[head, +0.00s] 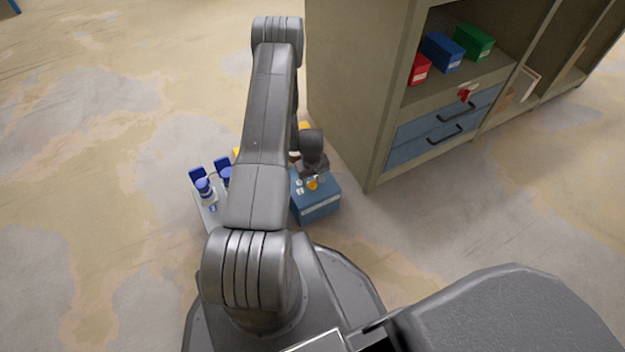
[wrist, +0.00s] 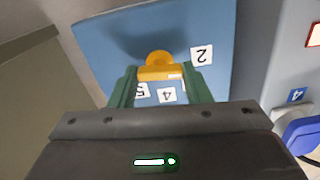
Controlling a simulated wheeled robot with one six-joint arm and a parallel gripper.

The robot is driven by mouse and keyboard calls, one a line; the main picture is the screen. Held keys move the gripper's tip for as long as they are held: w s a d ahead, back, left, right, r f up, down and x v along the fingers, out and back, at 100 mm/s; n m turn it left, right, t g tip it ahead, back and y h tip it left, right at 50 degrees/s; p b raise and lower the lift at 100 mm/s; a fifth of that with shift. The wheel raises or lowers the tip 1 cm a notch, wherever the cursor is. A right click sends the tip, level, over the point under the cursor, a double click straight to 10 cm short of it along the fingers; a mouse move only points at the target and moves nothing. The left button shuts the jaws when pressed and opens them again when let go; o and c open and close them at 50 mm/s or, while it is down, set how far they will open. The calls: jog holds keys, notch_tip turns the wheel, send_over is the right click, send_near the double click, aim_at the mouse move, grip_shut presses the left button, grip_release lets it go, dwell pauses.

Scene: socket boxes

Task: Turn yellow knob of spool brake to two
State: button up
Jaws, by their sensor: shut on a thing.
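The yellow knob (wrist: 158,62) sits on the face of a blue box (wrist: 110,45) in the wrist view. My gripper (wrist: 160,74) has its two green fingers on either side of the knob's bar and is shut on it.
A shelf cabinet (head: 350,110) with blue drawers (head: 448,125) and small coloured boxes (head: 442,52) stands close on the right. Open floor (head: 90,180) lies to the left.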

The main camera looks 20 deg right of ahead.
aim_at(312, 181)
jog(key=shift+n+b, duration=0.35)
jog(key=shift+n, duration=0.45)
jog(key=o, duration=1)
notch_tip(312, 181, up, 14)
jog(key=p, duration=0.4)
jog(key=shift+f, duration=0.1)
notch_tip(312, 181, down, 14)
jog(key=b, duration=0.4)
jog(key=shift+m+p, duration=0.3)
